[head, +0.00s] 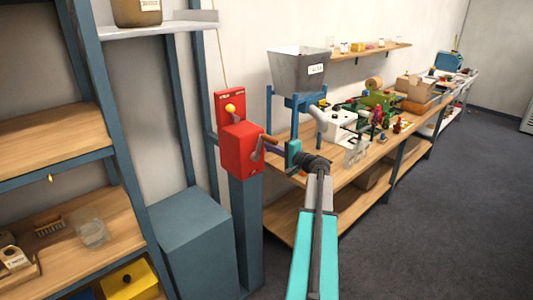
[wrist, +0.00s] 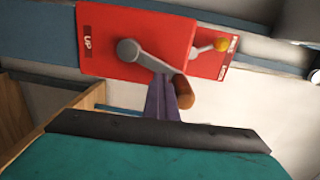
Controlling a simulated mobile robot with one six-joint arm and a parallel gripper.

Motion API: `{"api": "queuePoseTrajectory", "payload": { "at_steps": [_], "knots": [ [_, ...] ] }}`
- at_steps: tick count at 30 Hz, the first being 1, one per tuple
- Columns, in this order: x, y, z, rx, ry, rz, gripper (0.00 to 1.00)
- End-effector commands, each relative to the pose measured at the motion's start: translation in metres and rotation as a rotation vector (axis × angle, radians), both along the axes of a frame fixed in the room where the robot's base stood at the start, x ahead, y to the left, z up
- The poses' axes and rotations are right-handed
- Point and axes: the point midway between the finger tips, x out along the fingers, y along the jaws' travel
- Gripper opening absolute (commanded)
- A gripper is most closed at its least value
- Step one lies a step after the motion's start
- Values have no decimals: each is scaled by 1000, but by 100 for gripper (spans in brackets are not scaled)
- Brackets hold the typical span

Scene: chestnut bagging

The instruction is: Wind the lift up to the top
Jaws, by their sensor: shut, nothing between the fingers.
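A red winch box (head: 241,148) stands on a blue-grey post in the head view. A grey crank arm with a brown handle (head: 268,139) is on its front right side. A yellow-knobbed lever (head: 230,109) is on the red plate above. In the wrist view the red box (wrist: 120,42) carries the label "UP", with the crank arm (wrist: 145,58) and its brown handle (wrist: 184,91). My gripper (wrist: 162,85) is shut and empty, its purple fingers just left of the handle; I cannot tell if they touch it.
A blue-grey box (head: 192,237) stands left of the post. Wooden shelves (head: 60,145) are at the left. A long workbench (head: 350,150) with a grey hopper (head: 298,66) and several small machines runs along the wall. The dark floor at the right is clear.

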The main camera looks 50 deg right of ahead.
Motion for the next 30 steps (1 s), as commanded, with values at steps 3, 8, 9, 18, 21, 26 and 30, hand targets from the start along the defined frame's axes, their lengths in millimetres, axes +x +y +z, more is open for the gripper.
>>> {"api": "queuePoseTrajectory", "payload": {
  "at_steps": [3,8,9,18,21,26,30],
  "knots": [
    [-3,-30,21,14,-58,-38,0],
    [-6,-44,9,16,-56,-38,0],
    [-6,-46,5,16,-55,-36,0],
    [-8,-61,-26,16,-51,-33,0],
    [-8,-63,-36,15,-51,-32,0],
    [-9,-68,-52,15,-50,-31,0],
    [-9,-67,-65,15,-50,-30,0]
  ]
}}
